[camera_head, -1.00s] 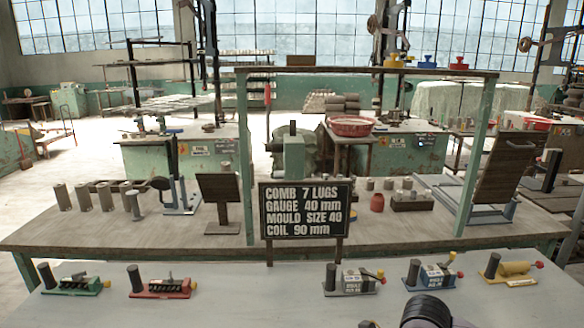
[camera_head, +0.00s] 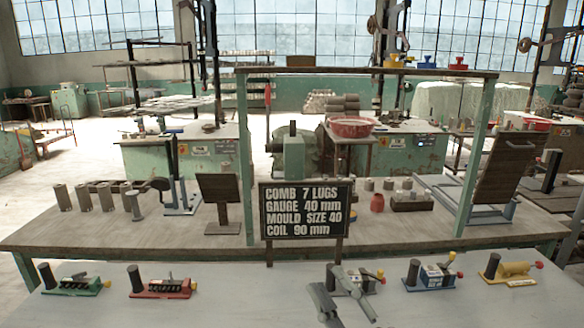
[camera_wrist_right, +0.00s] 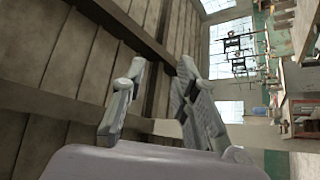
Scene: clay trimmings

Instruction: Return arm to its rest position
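My right gripper (camera_head: 341,298) shows at the bottom of the head view, right of centre. Its two grey fingers are spread apart with nothing between them. It hangs in front of the grey block tool (camera_head: 368,281) and hides part of it. In the right wrist view the same gripper (camera_wrist_right: 162,68) has its fingers apart and empty, with roof beams and tall windows beyond. The wrist view looks up and sideways, and no table lies between the fingers. My left gripper is in neither view.
The pale front table (camera_head: 230,300) carries a green tool (camera_head: 75,284), a red tool (camera_head: 160,288), a blue tool (camera_head: 430,276) and a yellow tool (camera_head: 512,270). A black sign (camera_head: 306,209) stands behind them. A wooden bench (camera_head: 150,235) with a green frame lies beyond.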

